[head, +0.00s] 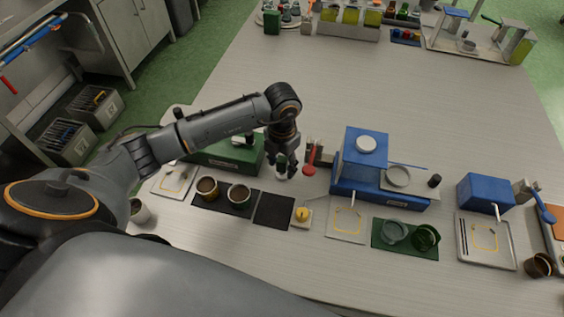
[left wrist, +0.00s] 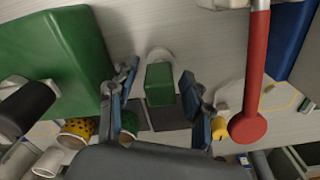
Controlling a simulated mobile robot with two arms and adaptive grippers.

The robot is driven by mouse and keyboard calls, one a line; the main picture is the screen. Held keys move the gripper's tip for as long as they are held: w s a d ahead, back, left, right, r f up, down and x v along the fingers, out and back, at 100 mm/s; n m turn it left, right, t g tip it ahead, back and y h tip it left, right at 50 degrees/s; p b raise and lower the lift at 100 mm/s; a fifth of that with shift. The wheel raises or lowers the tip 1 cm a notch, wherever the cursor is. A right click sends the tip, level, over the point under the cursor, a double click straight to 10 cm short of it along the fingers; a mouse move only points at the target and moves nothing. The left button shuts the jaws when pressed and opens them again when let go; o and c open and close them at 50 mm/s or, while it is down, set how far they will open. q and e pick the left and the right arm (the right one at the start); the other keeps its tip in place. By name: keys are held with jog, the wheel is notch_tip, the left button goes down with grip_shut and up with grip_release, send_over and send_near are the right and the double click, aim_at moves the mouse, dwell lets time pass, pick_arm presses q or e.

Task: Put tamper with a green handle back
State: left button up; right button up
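The tamper with a green handle shows in the left wrist view as a green block-shaped handle (left wrist: 160,84) with a pale round part behind it. My left gripper (left wrist: 160,95) has its fingers on either side of the handle, with a visible gap on each side, so it is open around it. In the head view my left gripper (head: 282,163) points down over the table beside the green machine, and hides most of the tamper. Where the tamper belongs is not clear from these views. My right gripper is not in view.
A red-handled tool (left wrist: 254,65) stands close to the right finger. The green machine (head: 227,152) is just left of the gripper and the blue machine (head: 361,160) to its right. Cups, a dark mat (head: 274,211) and a yellow-topped item (head: 302,215) lie in front.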

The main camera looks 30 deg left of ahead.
pick_arm(q)
jog(key=shift+r, duration=0.4)
notch_tip(320, 180, up, 12)
jog(key=b, duration=0.2)
jog(key=shift+f, duration=0.2)
dwell(0.3)
